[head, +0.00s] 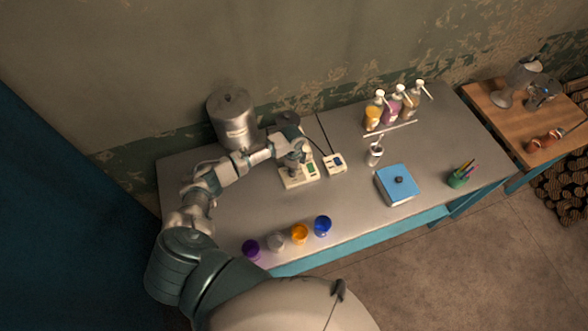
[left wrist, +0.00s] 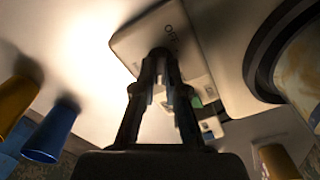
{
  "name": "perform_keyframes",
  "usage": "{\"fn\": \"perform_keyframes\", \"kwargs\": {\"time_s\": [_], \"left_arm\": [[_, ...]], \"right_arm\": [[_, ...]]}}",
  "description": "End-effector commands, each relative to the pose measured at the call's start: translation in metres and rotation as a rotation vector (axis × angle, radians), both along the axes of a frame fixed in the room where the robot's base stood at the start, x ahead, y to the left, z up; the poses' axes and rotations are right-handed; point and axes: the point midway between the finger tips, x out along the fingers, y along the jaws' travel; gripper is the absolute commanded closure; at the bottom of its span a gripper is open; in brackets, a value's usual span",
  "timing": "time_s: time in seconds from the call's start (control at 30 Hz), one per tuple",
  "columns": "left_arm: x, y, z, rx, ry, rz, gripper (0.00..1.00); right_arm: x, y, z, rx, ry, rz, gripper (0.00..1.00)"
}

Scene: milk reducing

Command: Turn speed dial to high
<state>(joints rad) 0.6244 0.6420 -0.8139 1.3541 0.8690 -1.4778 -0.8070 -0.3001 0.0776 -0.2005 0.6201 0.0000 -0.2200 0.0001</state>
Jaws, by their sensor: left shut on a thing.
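A pale control box (head: 290,183) sits on the grey workbench, left of its middle, with a green patch on its top. My left gripper (head: 298,167) reaches down onto it from above. In the left wrist view the fingers of the left gripper (left wrist: 161,60) come together at the top face of the box (left wrist: 135,38), shut on the small dark speed dial. The fingertips mostly hide the dial, so its setting cannot be read. Printed lettering shows beside it. My right gripper is out of view.
A metal canister (head: 232,118) stands behind my left arm. A second small box (head: 334,163) with a cable is just right. Purple, clear, orange (head: 299,234) and blue (head: 322,226) cups line the front edge. Pump bottles (head: 391,108), a white cup (head: 375,154) and a blue book-like item (head: 396,184) are further right.

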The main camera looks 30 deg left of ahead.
Motion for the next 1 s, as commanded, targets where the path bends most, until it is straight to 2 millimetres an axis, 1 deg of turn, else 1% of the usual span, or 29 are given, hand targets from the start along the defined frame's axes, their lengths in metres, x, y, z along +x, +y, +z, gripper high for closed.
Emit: {"fn": "perform_keyframes", "kwargs": {"time_s": [0.03, 0.4, 0.6, 0.8, 1.0], "left_arm": [[-0.004, 0.0048, -0.0034, 0.01, 0.014, -0.038, 1.0], [-0.0023, 0.0068, -0.0026, 0.009, 0.012, -0.382, 1.0], [-0.0016, 0.0078, -0.0023, 0.008, 0.011, -0.54, 1.0], [-0.0003, 0.0084, -0.0015, 0.009, 0.009, -0.654, 1.0], [0.0008, 0.0087, -0.0009, 0.008, 0.006, -0.721, 1.0]], "right_arm": [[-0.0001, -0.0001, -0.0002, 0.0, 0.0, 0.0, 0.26], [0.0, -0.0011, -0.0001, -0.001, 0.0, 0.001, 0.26], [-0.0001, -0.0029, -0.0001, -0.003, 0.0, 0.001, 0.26], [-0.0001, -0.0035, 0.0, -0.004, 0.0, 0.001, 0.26], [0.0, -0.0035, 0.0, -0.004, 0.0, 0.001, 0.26]]}}
